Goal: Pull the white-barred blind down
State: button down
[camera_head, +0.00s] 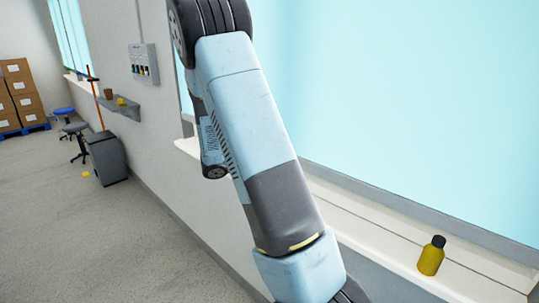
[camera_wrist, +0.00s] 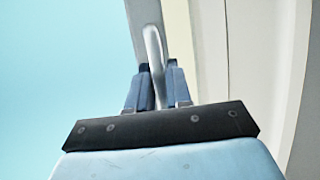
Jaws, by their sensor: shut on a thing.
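In the wrist view, my gripper (camera_wrist: 158,78) has its two dark blue fingers on either side of a white curved bar (camera_wrist: 152,42). It is shut on this bar, which runs up from between the fingers. The bar stands in front of the edge between a pale blue pane and a white and grey frame. The blind's cloth cannot be told apart from the pane. In the head view, my arm crosses the middle of the picture, and neither the gripper nor the bar shows.
A large pale blue window (camera_head: 410,90) has a white sill (camera_head: 380,240) with a yellow bottle (camera_head: 431,258) on it. A switch panel (camera_head: 143,64) and a grey shelf (camera_head: 122,108) are on the wall. A grey bin (camera_head: 107,158) stands below. The floor at left is mostly clear.

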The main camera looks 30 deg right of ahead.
jog(key=shift+f, duration=0.3)
jog(key=c, duration=1.1)
grip_release()
jog(key=shift+w, duration=0.1)
jog(key=shift+w+a, duration=0.1)
jog(key=shift+a, duration=0.2)
jog(key=v, duration=1.3)
jog(key=shift+a, duration=0.15)
